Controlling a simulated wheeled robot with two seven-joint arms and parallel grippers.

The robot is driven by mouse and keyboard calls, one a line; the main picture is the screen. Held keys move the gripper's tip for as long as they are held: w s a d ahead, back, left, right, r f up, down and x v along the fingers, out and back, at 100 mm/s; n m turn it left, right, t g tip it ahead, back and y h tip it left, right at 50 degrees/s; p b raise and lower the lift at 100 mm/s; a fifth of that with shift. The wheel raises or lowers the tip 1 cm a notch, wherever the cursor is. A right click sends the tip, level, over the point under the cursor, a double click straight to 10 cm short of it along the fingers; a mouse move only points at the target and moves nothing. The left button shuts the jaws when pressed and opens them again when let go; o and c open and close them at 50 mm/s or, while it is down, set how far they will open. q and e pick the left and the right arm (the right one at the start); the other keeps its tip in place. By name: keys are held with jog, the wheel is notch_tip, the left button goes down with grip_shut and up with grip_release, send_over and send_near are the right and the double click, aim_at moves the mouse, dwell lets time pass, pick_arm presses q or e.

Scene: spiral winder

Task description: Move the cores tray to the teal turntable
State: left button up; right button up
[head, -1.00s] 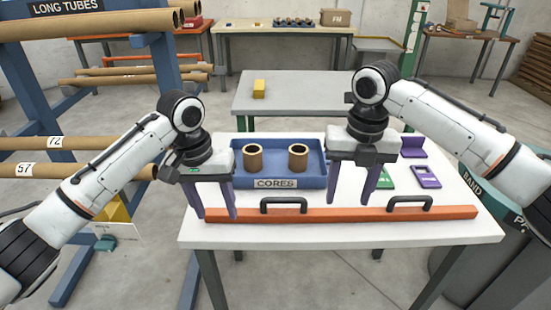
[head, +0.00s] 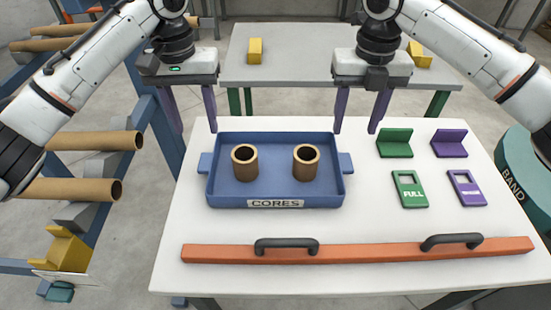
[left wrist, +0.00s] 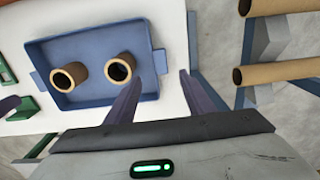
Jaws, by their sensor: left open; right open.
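The blue cores tray (head: 330,195) lies flat on the white table, with a tab handle at each side. Two brown cores (head: 245,165) (head: 305,165) stand upright in it. My left gripper (head: 196,131) is open and empty above the table near the tray's left back corner. In the left wrist view, the tray (left wrist: 90,102) has one tab just beyond the left gripper's fingertips (left wrist: 161,75), apart from them. My right gripper (head: 355,132) is open and empty near the tray's right back corner. A teal round thing marked BAND (head: 520,170) is cut off at the right; I cannot tell whether it is the turntable.
An orange bar (head: 360,252) with two black handles lies along the table's front. Green (head: 394,143) and purple (head: 449,143) brackets and tags sit right of the tray. Long tubes (head: 95,141) stick out at left. A grey table (head: 300,60) stands behind.

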aim_at(206, 161)
pick_arm(q)
notch_tip(206, 161, down, 10)
jog(key=shift+s+f, duration=0.1)
jog(key=shift+f, duration=0.1)
pick_arm(e)
notch_tip(206, 161, down, 10)
jog(key=shift+s+f, duration=0.1)
jog(key=shift+f, duration=0.1)
pick_arm(q)
grip_shut()
pick_arm(e)
grip_shut()
pick_arm(q)
jog(key=shift+r, duration=0.1)
pick_arm(e)
jog(key=shift+r, duration=0.1)
